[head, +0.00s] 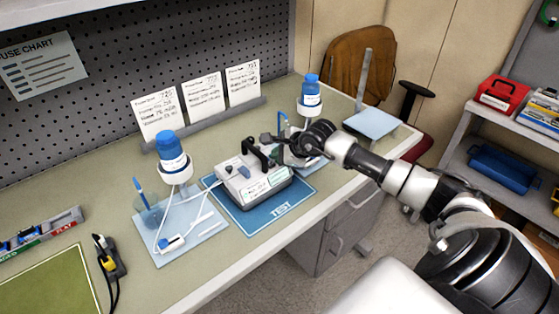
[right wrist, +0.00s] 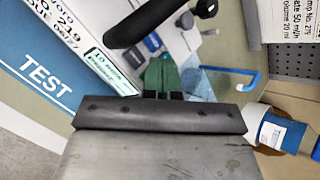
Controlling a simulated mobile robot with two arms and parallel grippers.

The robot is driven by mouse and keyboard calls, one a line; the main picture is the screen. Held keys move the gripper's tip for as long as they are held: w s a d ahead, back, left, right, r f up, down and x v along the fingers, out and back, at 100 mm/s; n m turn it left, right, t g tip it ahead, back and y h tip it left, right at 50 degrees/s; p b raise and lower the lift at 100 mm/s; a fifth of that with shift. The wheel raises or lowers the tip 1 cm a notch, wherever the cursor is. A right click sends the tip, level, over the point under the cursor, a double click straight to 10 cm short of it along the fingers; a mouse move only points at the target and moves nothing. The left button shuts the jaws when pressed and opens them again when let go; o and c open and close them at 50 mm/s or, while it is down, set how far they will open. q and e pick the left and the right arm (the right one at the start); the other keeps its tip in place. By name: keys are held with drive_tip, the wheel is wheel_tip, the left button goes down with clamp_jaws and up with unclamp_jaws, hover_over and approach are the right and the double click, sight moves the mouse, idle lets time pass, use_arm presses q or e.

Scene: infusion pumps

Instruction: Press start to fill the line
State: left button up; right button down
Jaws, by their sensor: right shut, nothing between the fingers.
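The infusion pump (head: 262,190), a pale box with a black carry handle, stands on the blue TEST mat (head: 238,218). In the right wrist view its labelled face (right wrist: 75,25) is at upper left and its black handle (right wrist: 150,22) at the top. My right gripper (head: 285,150) is at the pump's far right side, close to the handle; whether it touches is unclear. In the right wrist view its fingers (right wrist: 162,96) are together and empty. A start button cannot be made out. My left gripper is not in view.
A blue-capped bottle (head: 172,150) stands over a tray (head: 202,232) with tubing left of the pump. Another blue-capped bottle (head: 310,92) is behind my right gripper. Three cards (head: 204,97) stand at the back. A black-and-yellow tool (head: 109,258) lies at front left.

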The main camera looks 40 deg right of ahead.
idle(0.4)
drive_tip(key=shift+r+p, duration=0.35)
drive_tip(key=shift+r, duration=0.45)
drive_tip(key=shift+r+p, duration=1.15)
drive_tip(key=shift+r, duration=1.4)
